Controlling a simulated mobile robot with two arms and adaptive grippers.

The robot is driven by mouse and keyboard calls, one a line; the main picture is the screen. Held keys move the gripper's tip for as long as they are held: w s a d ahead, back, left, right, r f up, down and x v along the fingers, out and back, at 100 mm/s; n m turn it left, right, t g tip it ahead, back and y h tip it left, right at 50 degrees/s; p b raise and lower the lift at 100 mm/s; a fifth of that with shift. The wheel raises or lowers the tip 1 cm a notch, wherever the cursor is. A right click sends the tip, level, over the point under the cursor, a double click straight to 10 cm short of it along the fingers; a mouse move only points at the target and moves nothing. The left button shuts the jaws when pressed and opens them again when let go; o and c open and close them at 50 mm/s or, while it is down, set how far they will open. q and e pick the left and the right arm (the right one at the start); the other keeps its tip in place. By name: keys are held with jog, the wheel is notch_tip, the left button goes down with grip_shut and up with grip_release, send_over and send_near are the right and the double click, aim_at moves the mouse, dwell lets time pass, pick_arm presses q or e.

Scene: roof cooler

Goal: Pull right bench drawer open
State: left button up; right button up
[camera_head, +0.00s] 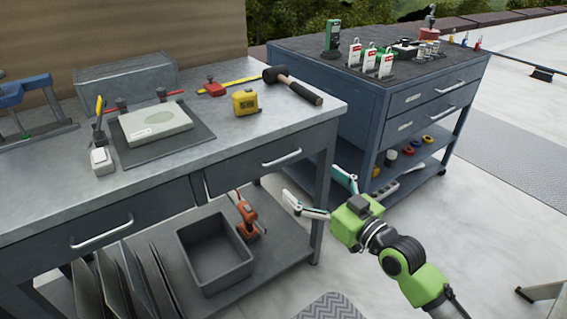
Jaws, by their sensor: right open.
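The grey workbench (215,150) on the left has two front drawers. Its right drawer (235,174) looks shut, with its face about flush with the bench front. A pale bar handle (282,159) is on that drawer. My right gripper (311,184) is open and empty, with its fingers spread. It is below and to the right of the handle in the picture, beside the bench's front right leg, and appears apart from the handle. My left gripper is not in view.
The bench's left drawer has its own handle (102,232). A grey bin (213,277) and an orange drill (246,215) are on the lower shelf. A hammer (292,86) lies on top. A blue-grey cabinet (350,115) stands behind right. Floor at right is mostly clear.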

aim_at(284, 158)
pick_arm(q)
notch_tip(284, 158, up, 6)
jog(key=b, duration=0.1)
jog(key=shift+b, duration=0.35)
pick_arm(e)
jog(key=shift+x, duration=6.15)
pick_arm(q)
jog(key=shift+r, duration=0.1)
pick_arm(e)
jog(key=shift+d, duration=0.1)
